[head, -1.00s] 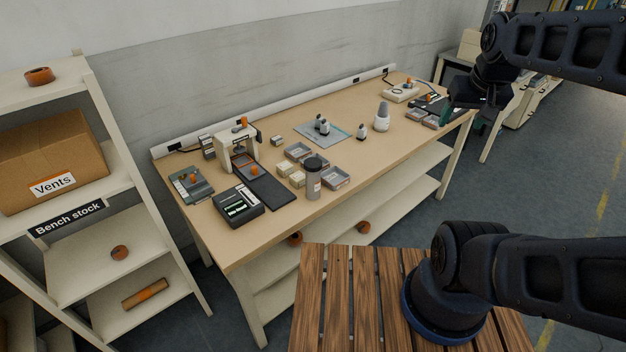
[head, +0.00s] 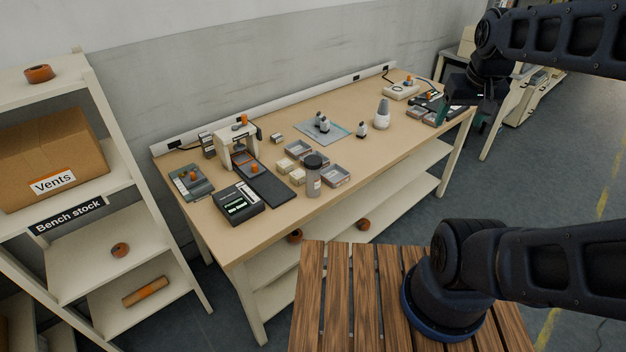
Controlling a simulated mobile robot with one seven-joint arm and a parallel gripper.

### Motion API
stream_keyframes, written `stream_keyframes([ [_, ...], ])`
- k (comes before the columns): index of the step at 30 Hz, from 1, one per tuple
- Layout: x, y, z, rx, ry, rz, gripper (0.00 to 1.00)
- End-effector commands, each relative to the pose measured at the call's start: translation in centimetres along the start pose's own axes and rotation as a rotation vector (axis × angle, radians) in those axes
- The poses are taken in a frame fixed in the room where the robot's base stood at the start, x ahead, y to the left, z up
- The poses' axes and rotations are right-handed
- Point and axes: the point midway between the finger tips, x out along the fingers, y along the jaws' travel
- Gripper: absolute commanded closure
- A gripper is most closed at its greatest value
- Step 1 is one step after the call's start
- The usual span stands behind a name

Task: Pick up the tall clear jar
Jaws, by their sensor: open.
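The tall clear jar (head: 313,180) stands upright near the front edge of the workbench, left of the middle. It has a dark lid, a greyish see-through body and a small white label. My gripper (head: 462,120) is at the right end of the bench, far to the right of the jar and touching nothing I can make out. It is dark with greenish fingers, points downward and is open.
The workbench (head: 262,217) holds small trays (head: 336,176) right beside the jar, cream blocks (head: 286,166), a black device (head: 238,203) and a white press (head: 222,148) to its left. Shelving (head: 160,222) stands at left.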

Motion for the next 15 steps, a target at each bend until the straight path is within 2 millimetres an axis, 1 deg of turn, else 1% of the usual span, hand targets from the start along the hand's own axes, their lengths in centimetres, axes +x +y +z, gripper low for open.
stream_keyframes([
  [11,4.0,-2.1,-2.7,-0.364,-0.269,0.102,0.28],
  [15,5.5,-3.2,-3.8,-0.508,-0.362,0.154,0.28],
])
